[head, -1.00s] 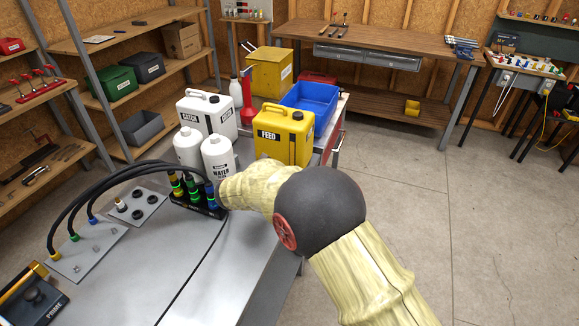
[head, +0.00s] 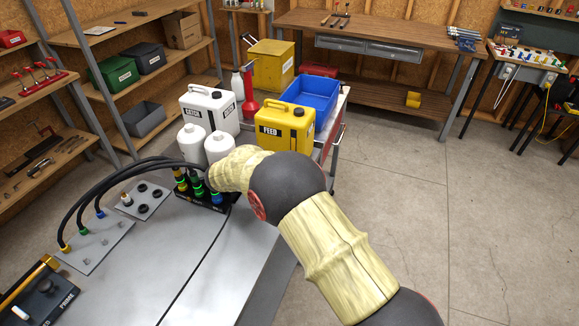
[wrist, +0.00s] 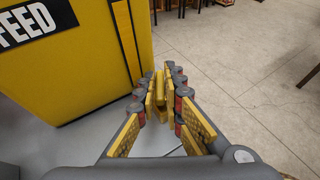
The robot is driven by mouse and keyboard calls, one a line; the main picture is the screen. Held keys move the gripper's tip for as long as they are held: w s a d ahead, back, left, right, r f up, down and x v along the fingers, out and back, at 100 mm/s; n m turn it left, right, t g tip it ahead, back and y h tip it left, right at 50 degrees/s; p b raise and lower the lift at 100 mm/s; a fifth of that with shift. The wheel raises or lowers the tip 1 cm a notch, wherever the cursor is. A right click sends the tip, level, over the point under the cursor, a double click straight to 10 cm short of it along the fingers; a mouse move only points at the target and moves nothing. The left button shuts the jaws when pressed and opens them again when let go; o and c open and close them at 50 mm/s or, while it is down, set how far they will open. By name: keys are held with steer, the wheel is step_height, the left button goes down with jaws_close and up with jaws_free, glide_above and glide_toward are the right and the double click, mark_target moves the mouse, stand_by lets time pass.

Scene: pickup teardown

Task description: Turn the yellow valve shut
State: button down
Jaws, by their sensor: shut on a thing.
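My gripper (wrist: 161,98) shows in the wrist view with its yellow-padded fingers close together. A narrow yellow piece (wrist: 160,88) shows between the fingertips; most of it is hidden, and I cannot tell for sure that it is the yellow valve. The yellow FEED jug (wrist: 75,70) stands just left of the fingers, apart from them. In the head view the FEED jug (head: 284,127) stands behind my arm, which hides my gripper. A black block (head: 196,200) left of my arm carries yellow-, green- and blue-ringed hose fittings.
White jugs and bottles (head: 208,110) stand left of the FEED jug, with a blue bin (head: 310,98) behind it. Black hoses (head: 120,175) arch to a plate (head: 95,243) on the bench. Open floor (head: 400,200) lies to the right.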

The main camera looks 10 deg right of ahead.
steer(key=c, duration=1.9)
jaws_free()
steer(key=v, duration=1.2)
steer(key=shift+w, duration=0.1)
